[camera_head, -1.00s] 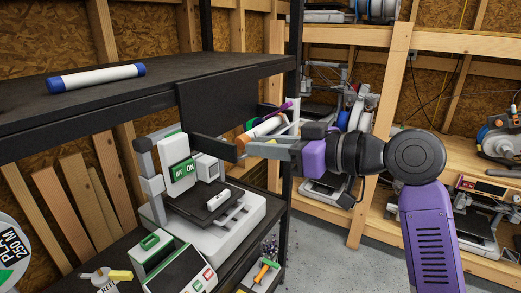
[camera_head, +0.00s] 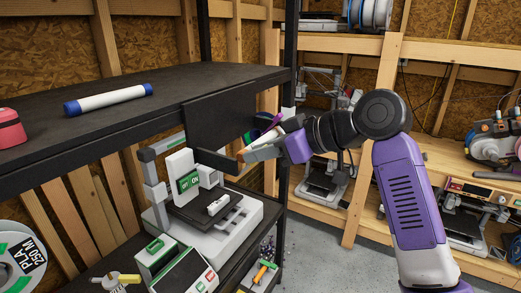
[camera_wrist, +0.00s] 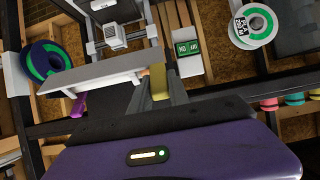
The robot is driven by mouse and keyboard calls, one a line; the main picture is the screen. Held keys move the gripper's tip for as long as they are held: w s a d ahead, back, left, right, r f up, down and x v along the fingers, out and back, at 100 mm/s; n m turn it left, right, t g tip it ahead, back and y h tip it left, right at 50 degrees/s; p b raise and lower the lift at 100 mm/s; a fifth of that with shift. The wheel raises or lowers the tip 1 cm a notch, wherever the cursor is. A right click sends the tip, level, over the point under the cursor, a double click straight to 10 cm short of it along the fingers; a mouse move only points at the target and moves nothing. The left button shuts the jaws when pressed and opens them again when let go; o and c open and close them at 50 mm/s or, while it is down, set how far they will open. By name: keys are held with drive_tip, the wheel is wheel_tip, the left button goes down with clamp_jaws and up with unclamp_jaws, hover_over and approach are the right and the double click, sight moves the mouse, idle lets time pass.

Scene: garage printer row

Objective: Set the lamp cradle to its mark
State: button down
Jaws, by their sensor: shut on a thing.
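My gripper (camera_head: 254,152) reaches left from the purple wrist to just below the shelf's front edge. In the wrist view its grey fingers (camera_wrist: 160,92) are close together on a small tan piece (camera_wrist: 162,58); I cannot tell for sure that this is the lamp cradle. A dark bar (camera_head: 218,161) juts out below a black panel (camera_head: 222,118) and ends beside the fingertips; contact is unclear. A white tube with blue ends (camera_head: 108,99), perhaps the lamp, lies on the black shelf (camera_head: 130,128). I see no clear mark; the fingers hide part of the area.
A white printer (camera_head: 235,225) with a green ON sign (camera_head: 187,182) stands below the shelf. A red object (camera_head: 10,128) sits on the shelf. A spool (camera_head: 22,255) is at lower left. Open floor (camera_head: 335,255) lies right.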

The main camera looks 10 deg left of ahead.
drive_tip(key=shift+r, duration=0.1)
drive_tip(key=c, duration=1.2)
unclamp_jaws()
drive_tip(key=shift+c, duration=0.2)
drive_tip(key=b+v, duration=0.2)
drive_tip(key=v, duration=0.5)
drive_tip(key=shift+d+r, duration=0.2)
drive_tip(key=shift+d, duration=0.05)
drive_tip(key=shift+s, duration=0.1)
